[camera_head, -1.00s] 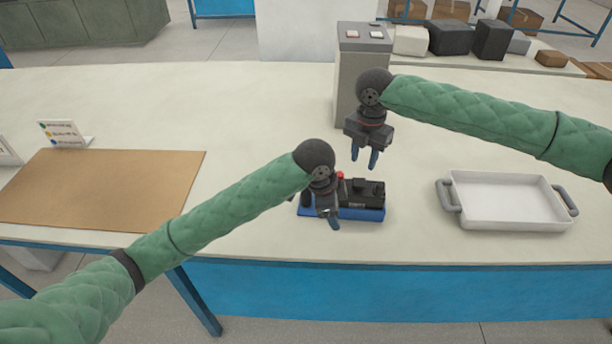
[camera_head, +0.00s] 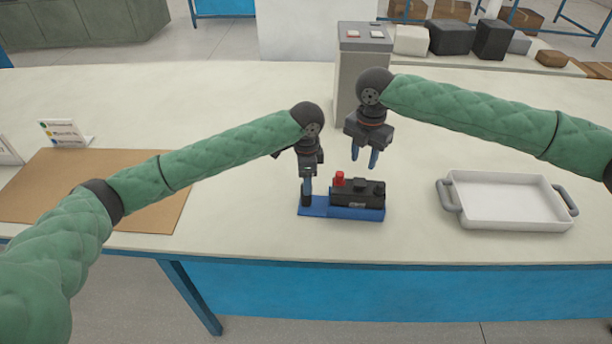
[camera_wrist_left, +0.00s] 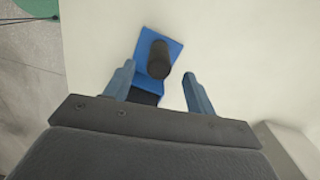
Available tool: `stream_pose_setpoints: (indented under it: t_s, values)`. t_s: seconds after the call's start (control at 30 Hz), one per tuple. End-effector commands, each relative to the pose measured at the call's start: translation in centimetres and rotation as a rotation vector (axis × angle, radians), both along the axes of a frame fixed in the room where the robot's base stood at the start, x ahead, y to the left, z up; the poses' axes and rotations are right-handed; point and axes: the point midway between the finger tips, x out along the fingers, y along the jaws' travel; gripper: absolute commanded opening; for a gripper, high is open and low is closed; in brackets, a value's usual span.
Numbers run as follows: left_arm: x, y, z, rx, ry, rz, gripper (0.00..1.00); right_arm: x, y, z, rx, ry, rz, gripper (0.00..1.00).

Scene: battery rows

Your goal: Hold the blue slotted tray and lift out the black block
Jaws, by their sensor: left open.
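The blue slotted tray (camera_head: 319,206) lies on the table in front of me. The black block (camera_head: 356,197) sits on its right part, with a red knob (camera_head: 339,179) on top. A black upright post (camera_head: 306,199) stands at the tray's left end. My left gripper (camera_head: 308,184) is just above this post, pointing down. In the left wrist view its fingers (camera_wrist_left: 157,80) are apart, with the post (camera_wrist_left: 160,58) ahead between them; the block is mostly hidden there. My right gripper (camera_head: 365,158) hangs open and empty behind and above the block.
A white tray with grey handles (camera_head: 510,200) stands to the right. A grey box (camera_head: 352,60) with buttons stands behind my right gripper. A brown mat (camera_head: 110,180) and a small sign (camera_head: 65,133) are at the left. The table front is clear.

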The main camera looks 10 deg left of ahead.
Motion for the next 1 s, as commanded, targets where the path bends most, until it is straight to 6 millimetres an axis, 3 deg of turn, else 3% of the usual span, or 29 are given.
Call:
stream_pose_setpoints:
  t_s: [0.5, 0.9, 0.93, 1.0]
  values:
    - [-0.1, 0.0, -6.3, 0.000, 0.002, -0.001, 0.56, 0.0, 0.0, 0.0, 0.000, 0.000, 0.000, 0.36]
    - [-0.1, 0.0, -7.1, -0.001, 0.000, -0.001, 0.56, 0.0, 0.0, 0.0, 0.000, 0.000, 0.000, 0.36]
    - [-0.1, 0.0, -7.1, -0.001, 0.000, -0.001, 0.54, 0.0, 0.0, 0.0, 0.000, 0.000, 0.000, 0.36]
    - [-0.1, 0.0, -7.1, -0.001, 0.000, -0.001, 0.40, 0.0, 0.0, 0.0, 0.000, 0.000, 0.000, 0.36]
